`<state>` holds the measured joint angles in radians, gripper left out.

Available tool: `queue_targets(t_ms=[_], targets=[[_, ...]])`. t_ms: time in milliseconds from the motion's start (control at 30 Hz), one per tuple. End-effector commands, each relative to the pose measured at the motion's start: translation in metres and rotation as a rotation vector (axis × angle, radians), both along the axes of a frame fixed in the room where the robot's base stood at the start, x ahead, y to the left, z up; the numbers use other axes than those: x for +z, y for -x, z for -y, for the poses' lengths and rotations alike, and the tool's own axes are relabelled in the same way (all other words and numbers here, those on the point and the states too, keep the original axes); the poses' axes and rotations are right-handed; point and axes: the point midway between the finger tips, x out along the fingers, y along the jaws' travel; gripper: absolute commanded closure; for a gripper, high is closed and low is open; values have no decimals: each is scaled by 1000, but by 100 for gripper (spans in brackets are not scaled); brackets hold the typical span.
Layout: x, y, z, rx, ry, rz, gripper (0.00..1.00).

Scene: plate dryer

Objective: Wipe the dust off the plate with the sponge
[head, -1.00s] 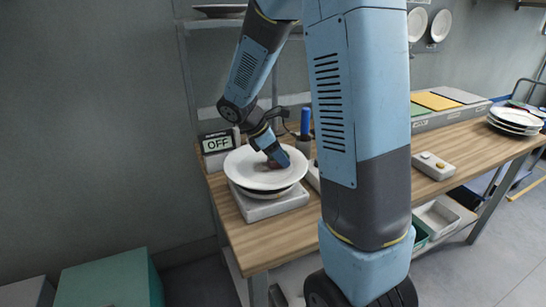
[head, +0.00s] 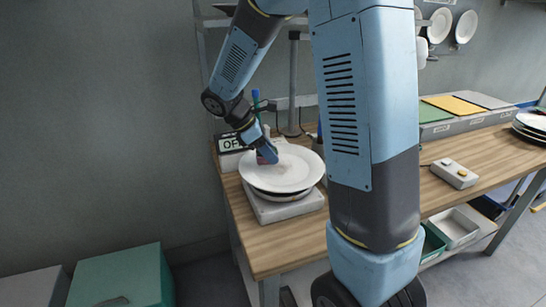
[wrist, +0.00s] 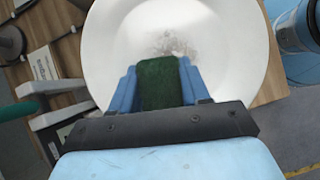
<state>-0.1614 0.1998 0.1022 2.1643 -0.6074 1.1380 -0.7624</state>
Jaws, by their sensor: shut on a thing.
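The white plate (head: 296,176) lies on a pale block-like stand (head: 284,210) at the left end of the wooden bench. In the wrist view the plate (wrist: 235,50) carries a grey smudge of dust (wrist: 172,42) just beyond the sponge. My gripper (head: 265,155) is shut on the sponge, over the back left part of the plate.
A display reading "OFF" (head: 231,145) stands behind the plate, partly hidden by my arm. A two-button box (head: 455,174) sits on the bench at right, with a tray of coloured pads (head: 465,111) behind. More plates are stacked at the far right (head: 531,126).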

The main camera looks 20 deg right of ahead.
Motion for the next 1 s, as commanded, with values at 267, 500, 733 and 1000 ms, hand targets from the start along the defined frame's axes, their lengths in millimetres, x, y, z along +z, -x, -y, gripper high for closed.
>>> queue_targets(t_ms=[267,500,733,1000], targets=[[25,0,3,-6,0,0,83],[46,0,3,-6,0,-1,83],[59,0,3,-5,1,-3,83],[60,1,3,-6,1,-4,83]])
